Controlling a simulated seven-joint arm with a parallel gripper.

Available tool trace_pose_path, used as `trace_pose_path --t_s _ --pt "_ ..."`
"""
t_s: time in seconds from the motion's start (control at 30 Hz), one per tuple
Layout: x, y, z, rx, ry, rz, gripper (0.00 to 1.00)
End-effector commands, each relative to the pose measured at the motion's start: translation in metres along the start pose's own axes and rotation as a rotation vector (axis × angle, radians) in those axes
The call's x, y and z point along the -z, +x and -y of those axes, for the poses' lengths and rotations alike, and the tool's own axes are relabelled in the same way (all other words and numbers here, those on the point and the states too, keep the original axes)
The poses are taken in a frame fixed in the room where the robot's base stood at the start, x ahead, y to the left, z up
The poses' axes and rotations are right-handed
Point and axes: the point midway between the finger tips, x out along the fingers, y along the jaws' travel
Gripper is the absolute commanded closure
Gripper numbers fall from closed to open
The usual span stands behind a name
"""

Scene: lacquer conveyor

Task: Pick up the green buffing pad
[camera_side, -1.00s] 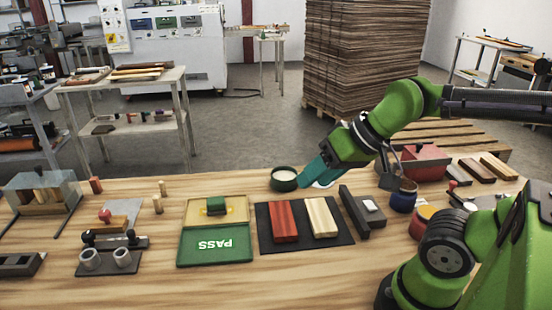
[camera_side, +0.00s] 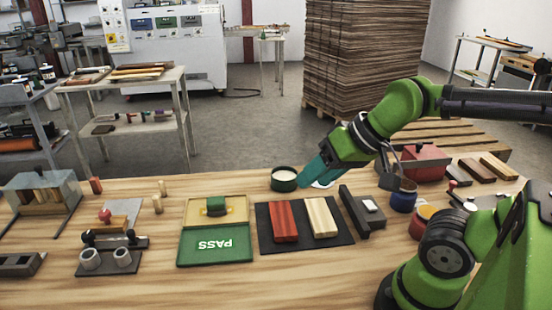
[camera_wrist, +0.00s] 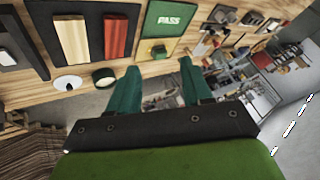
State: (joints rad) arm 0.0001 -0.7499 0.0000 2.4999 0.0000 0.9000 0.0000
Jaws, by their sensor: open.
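The green buffing pad (camera_side: 216,205) is a small block with a darker green top, lying on the yellow half of the PASS tray (camera_side: 240,203), left of centre on the bench. In the wrist view the pad (camera_wrist: 158,50) shows small, beyond the gap between my fingers. My gripper (camera_side: 308,178) has teal fingers and hangs above the back of the bench, to the right of the pad and well apart from it. In the wrist view my gripper (camera_wrist: 159,65) is open, with nothing between its fingers.
A dark round tin with pale contents (camera_side: 284,178) stands close to my fingertips. A black mat (camera_side: 264,218) holds a red block (camera_side: 283,222) and a cream block (camera_side: 322,217), right of the tray. A dark grey bar (camera_side: 353,212) lies beyond. The bench front is clear.

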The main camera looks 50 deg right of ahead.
Motion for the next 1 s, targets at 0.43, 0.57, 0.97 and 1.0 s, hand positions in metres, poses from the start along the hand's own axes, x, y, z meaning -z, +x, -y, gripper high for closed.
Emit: trace_pose_path --t_s 0.43,0.57,0.97,1.0 --pt "0.000 0.000 -0.001 -0.002 0.003 -0.001 0.23" --pt "0.000 0.013 -0.009 -0.038 0.029 0.047 0.23" --pt "0.095 0.101 -0.014 -0.108 -0.169 0.273 0.23" --pt "0.106 0.113 -0.015 -0.097 -0.218 0.296 0.23"
